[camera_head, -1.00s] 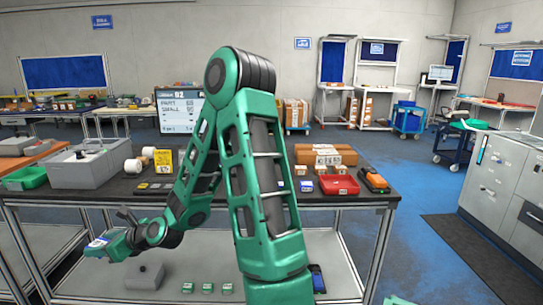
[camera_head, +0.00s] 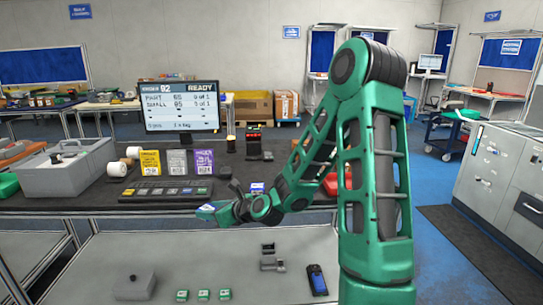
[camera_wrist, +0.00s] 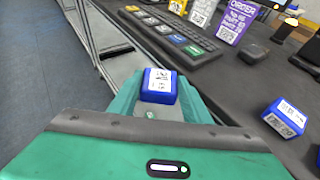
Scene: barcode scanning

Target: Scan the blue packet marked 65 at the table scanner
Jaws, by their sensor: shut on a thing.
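My gripper (camera_head: 221,211) is shut on a small blue packet with a white label, held in front of the table's front edge. The packet (camera_wrist: 160,86) sits between the fingers in the wrist view, its label facing the camera; I cannot read its number. In the head view the packet (camera_head: 206,209) shows only in part. A black device with a red light (camera_head: 254,146), which looks like the table scanner, stands behind on the table. Another blue packet (camera_wrist: 285,118) lies on the table to the right; it also shows in the head view (camera_head: 257,187).
A monitor (camera_head: 181,106) reading READY stands at the back. Yellow, grey and purple cards (camera_head: 203,161) stand behind a black keypad (camera_head: 165,192). A grey box (camera_head: 70,166) and white rolls are at left. A red bin (camera_head: 333,182) is partly hidden behind my arm.

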